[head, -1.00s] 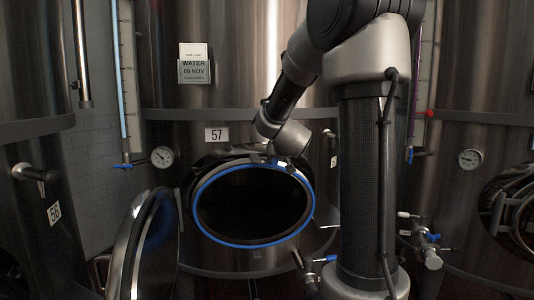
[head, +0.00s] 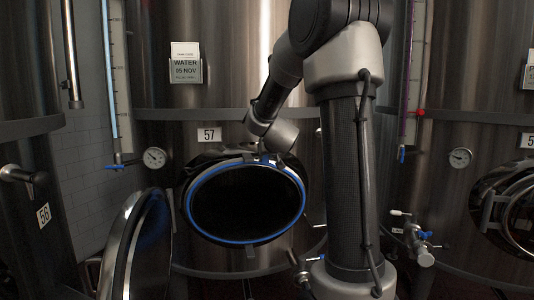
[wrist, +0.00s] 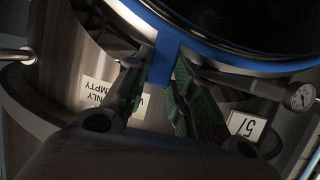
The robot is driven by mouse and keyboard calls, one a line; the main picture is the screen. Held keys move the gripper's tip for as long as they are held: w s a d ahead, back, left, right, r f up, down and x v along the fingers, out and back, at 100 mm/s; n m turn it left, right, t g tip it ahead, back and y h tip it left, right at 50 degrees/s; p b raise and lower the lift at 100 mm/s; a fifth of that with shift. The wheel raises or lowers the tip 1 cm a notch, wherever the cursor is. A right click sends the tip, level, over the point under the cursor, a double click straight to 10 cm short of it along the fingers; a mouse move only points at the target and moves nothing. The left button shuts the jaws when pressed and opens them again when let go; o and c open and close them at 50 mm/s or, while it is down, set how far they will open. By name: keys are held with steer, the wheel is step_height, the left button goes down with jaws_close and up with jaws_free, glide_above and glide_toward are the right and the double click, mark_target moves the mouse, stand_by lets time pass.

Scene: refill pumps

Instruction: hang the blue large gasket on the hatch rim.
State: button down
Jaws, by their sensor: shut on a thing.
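The blue large gasket (head: 243,242) is an oval ring in front of the round hatch opening of tank 57. The dark hatch rim (head: 307,178) shows just outside it at the upper left and upper right. Whether the gasket touches the rim or is a little in front, I cannot tell. My gripper (head: 267,158) is at the top of the ring. In the wrist view my gripper (wrist: 163,72) is shut on a blue tab of the gasket (wrist: 215,60), between its two dark green fingers.
The open hatch door (head: 138,245) stands at the left of the opening. A gauge (head: 154,158) and the number plate 57 (head: 209,135) are on the tank.

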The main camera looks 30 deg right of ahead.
steer(key=shift+w+d, duration=0.15)
steer(key=shift+w, duration=0.15)
stand_by(0.5)
steer(key=c, duration=1.1)
jaws_free()
steer(key=shift+v, duration=3.75)
